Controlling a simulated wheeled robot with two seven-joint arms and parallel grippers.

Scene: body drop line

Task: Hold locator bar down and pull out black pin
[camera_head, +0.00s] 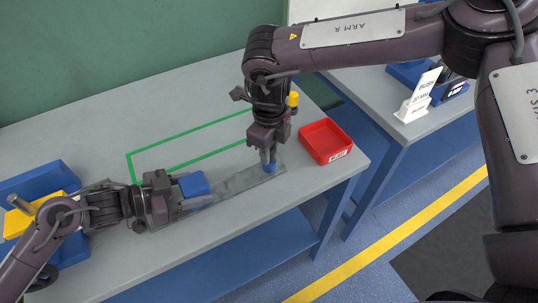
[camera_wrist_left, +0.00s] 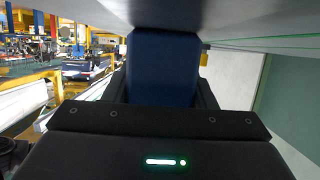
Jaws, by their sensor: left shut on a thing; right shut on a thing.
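The grey locator bar (camera_head: 238,182) lies flat along the table's front part. A blue block (camera_head: 194,184) stands at its left part. My left gripper (camera_head: 182,190) reaches in level from the left and is shut on this block, which also fills the middle of the left wrist view (camera_wrist_left: 162,70).
A red tray (camera_head: 343,153) stands right of the bar near the table edge. A green outline (camera_head: 160,140) marks bare tabletop behind the bar. A blue and yellow fixture (camera_head: 45,178) stands at the left. Another table (camera_head: 360,85) with a white sign (camera_head: 415,105) is at right.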

